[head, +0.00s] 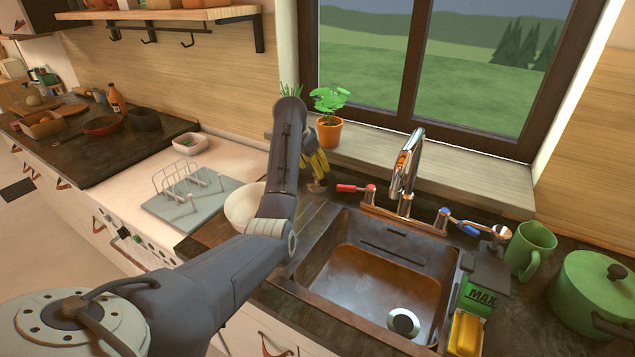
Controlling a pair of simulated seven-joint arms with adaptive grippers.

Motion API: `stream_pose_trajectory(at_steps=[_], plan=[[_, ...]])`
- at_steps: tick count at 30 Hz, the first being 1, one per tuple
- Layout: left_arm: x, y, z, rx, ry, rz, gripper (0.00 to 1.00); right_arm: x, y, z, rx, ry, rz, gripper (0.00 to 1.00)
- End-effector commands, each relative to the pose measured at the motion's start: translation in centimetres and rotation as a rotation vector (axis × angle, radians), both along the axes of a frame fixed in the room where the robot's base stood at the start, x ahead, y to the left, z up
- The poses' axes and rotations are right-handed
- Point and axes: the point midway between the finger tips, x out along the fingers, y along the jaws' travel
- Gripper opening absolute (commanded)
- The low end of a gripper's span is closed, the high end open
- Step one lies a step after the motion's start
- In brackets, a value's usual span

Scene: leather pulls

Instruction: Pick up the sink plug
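My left gripper (317,172), with yellow fingers, points down at the back of the counter, left of the sink (350,265) and beside the potted plant. It is partly hidden behind my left arm. A small round brownish thing (318,187) shows just under its fingertips. It may be the sink plug, but it is too small to tell, and I cannot tell whether the fingers are closed on it. A round pale ring with a dark centre (403,322), which looks like the drain, is on the sink floor. My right gripper is out of view.
A chrome tap (405,175) with a red handle (356,188) and a blue handle (460,222) stands behind the sink. A plant pot (328,133) is on the sill. A white bowl (242,208) is beside my arm. A green mug (530,249) and green pot (595,297) stand right.

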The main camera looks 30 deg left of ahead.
Motion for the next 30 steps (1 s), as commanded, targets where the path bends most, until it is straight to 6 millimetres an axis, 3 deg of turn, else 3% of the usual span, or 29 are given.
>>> stream_pose_trajectory(at_steps=[12, 25, 30], plan=[[1.5, -0.5, -4.0, 0.000, 0.003, 0.000, 0.55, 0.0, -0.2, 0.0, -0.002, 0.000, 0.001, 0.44], [1.8, -0.5, -4.6, 0.001, 0.001, -0.001, 0.56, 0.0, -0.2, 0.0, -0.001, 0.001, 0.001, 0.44], [1.8, -0.5, -4.6, 0.001, 0.001, -0.001, 0.36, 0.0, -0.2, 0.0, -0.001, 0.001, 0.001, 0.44]])
